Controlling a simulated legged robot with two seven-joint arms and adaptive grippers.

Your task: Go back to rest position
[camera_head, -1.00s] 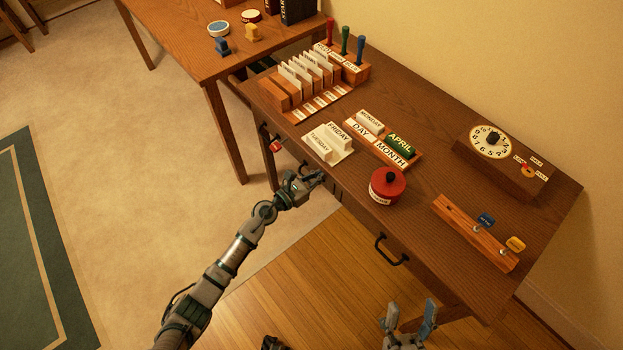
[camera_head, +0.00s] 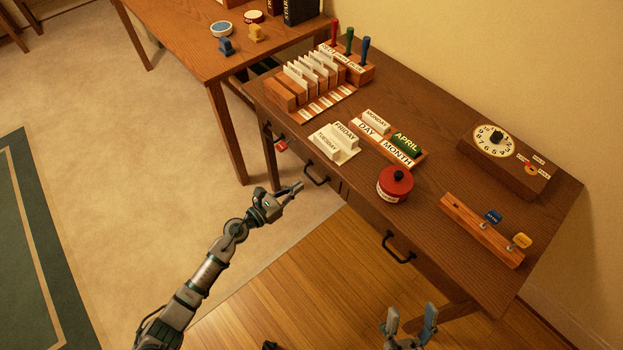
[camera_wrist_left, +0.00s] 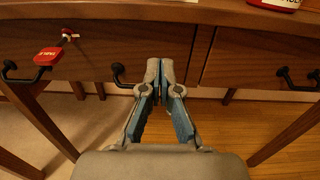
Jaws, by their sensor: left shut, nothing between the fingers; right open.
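My left gripper (camera_head: 293,189) is shut and empty in the head view. It is in the air just in front of the desk's drawer fronts, left of a black drawer handle (camera_head: 315,176). In the left wrist view its fingers (camera_wrist_left: 160,72) are together, with a drawer handle (camera_wrist_left: 126,76) behind and to the left. My right gripper (camera_head: 410,318) is open and empty at the bottom of the head view, below the desk's front edge. Its fingers point up and stand apart.
The desk (camera_head: 440,180) carries a card rack, day and month blocks, a red round container (camera_head: 394,186), a dial box (camera_head: 503,155) and a key rail (camera_head: 480,232). A red tag (camera_wrist_left: 48,55) hangs at the left drawer. Floor in front is clear.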

